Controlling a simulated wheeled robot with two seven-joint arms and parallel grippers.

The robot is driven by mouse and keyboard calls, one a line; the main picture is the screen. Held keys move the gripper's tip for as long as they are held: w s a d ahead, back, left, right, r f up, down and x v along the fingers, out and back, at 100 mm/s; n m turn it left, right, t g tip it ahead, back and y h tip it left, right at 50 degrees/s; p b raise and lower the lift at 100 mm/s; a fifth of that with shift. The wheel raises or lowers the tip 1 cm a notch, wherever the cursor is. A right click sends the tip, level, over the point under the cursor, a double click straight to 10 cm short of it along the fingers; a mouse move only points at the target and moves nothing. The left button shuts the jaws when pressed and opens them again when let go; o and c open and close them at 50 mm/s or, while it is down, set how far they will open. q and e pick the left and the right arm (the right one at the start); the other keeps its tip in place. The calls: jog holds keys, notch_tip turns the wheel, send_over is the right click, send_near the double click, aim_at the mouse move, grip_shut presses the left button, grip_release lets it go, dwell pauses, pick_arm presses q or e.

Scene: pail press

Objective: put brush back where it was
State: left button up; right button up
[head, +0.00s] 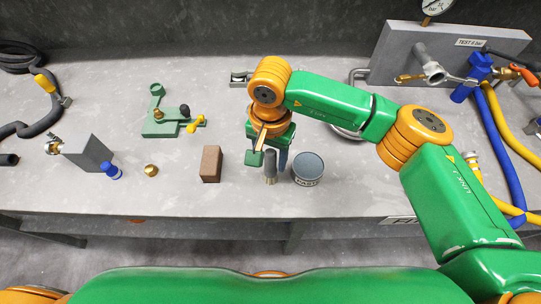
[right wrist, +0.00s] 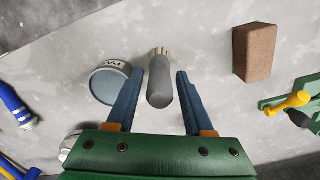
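The brush (head: 270,168) has a grey handle and stands about upright on the bench, just left of the paste tin (head: 307,168). In the right wrist view the brush (right wrist: 159,86) shows its handle end toward me and pale bristles at the far end. My right gripper (head: 269,158) is over it from above, and the right gripper's two blue fingers (right wrist: 160,74) are spread on either side of the handle with gaps visible. The tin (right wrist: 110,84) is close beside one finger; I cannot tell whether they touch. My left gripper is not in view.
A brown block (head: 211,163) stands left of the brush. Further left are a brass fitting (head: 151,170), a grey block (head: 88,153) and a green fixture (head: 165,124). A test panel (head: 400,65) with hoses is at the right. Bench between block and front edge is clear.

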jog(key=shift+r, duration=0.25)
jog(key=shift+w+r, duration=0.1)
jog(key=shift+r, duration=0.15)
notch_tip(320, 180, up, 11)
jog(key=shift+f+b, duration=0.1)
jog(key=shift+b, duration=1.15)
jog(key=shift+r, duration=0.35)
